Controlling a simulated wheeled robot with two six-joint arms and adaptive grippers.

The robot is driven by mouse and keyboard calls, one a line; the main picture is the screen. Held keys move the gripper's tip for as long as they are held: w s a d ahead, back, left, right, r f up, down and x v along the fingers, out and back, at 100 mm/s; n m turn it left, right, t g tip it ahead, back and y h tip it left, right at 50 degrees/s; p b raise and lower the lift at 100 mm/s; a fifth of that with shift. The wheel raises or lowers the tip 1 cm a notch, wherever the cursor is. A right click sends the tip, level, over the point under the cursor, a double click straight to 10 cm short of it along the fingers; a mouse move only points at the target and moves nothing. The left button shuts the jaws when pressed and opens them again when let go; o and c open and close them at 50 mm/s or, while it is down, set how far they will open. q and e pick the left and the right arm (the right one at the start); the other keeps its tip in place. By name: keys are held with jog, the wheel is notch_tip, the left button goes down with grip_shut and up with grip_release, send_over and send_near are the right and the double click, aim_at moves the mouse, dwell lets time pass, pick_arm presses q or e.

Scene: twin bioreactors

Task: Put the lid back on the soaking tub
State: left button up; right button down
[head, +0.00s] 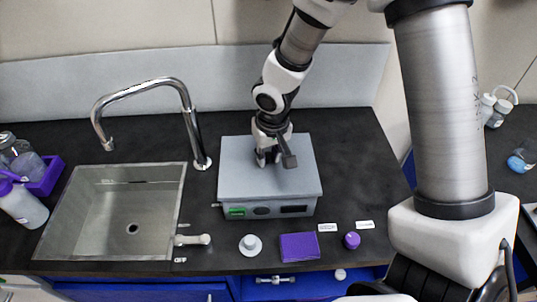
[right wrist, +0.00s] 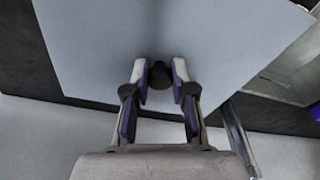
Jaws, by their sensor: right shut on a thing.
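The soaking tub (head: 272,210) is a grey box on the dark counter, with a green switch and dark panels on its front. Its flat grey lid (head: 240,172) lies over the top of the tub and covers the opening; I cannot tell whether it is fully seated. The lid also fills much of the right wrist view (right wrist: 100,50). My right gripper (head: 270,160) points down at the middle of the lid. In the right wrist view its fingers (right wrist: 160,78) are shut on the lid's dark round knob (right wrist: 160,74). My left gripper is not in view.
A steel sink (head: 85,205) and tall tap (head: 187,110) are left of the tub. In front lie a white round piece (head: 250,245), a purple block (head: 299,247) and a purple cap (head: 352,240). The counter right of the tub (head: 350,175) is clear.

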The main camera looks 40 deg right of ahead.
jog(key=shift+f+b, duration=0.35)
jog(key=shift+b, duration=0.4)
dwell(1.5)
jog(key=shift+c, duration=2)
grip_release()
jog(key=shift+r+p, duration=3.05)
jog(key=shift+r, duration=0.55)
jog(key=shift+f, duration=0.1)
grip_shut()
